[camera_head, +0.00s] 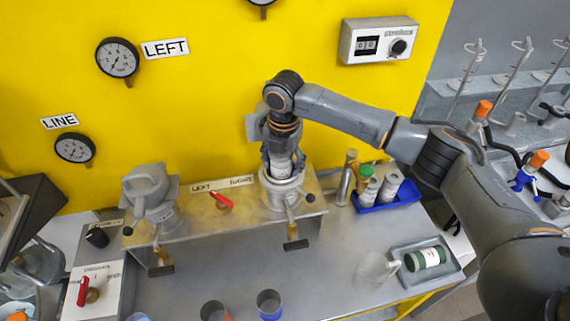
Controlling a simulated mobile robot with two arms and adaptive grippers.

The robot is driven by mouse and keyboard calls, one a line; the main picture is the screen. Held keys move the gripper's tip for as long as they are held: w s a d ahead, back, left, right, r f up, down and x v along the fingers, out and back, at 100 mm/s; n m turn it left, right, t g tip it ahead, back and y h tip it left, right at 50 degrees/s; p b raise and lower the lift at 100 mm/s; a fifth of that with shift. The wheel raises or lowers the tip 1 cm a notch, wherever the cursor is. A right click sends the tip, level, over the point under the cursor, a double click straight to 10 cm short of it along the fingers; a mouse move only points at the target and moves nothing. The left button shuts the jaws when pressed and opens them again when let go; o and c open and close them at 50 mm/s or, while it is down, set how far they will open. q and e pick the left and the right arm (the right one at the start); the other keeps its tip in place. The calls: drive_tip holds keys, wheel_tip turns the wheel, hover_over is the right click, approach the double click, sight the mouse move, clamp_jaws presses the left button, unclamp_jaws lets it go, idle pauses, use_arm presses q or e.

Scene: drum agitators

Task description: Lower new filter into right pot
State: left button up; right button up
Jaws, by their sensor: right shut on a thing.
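The right pot (284,197) is a grey metal housing at the right end of the raised bench shelf, with its mouth facing up. My right gripper (281,158) points straight down above it, shut on the filter (281,169), a pale grey cylinder. The filter is upright at the pot's mouth; its lower end is hidden by the pot's rim, so I cannot tell how deep it is. A grey lid (254,127) stands raised behind my gripper, partly hidden. My left gripper is not in view.
The left pot (158,208) stands at the shelf's other end. A red-handled valve (221,200) sits between the pots. A blue tray (388,205) with several cylinders is close on the right.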

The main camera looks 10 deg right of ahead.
sight(282, 176)
drive_tip(key=shift+o, duration=1.3)
drive_tip(key=f, duration=0.1)
drive_tip(key=s+f, duration=0.1)
drive_tip(key=f, duration=0.1)
drive_tip(key=shift+a+f+g, duration=0.15)
drive_tip(key=shift+f+g, duration=0.05)
drive_tip(key=shift+g, duration=0.1)
drive_tip(key=shift+o, duration=0.7)
drive_tip(key=shift+w+a+f, duration=0.1)
drive_tip(key=shift+w+f, duration=0.15)
drive_tip(key=shift+w, duration=0.1)
drive_tip(key=o, duration=1.6)
drive_tip(key=shift+w+r, duration=0.1)
drive_tip(key=shift+r, duration=0.25)
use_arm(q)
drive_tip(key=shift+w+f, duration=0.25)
use_arm(e)
wheel_tip(282, 176, up, 12)
drive_tip(key=shift+f, duration=0.15)
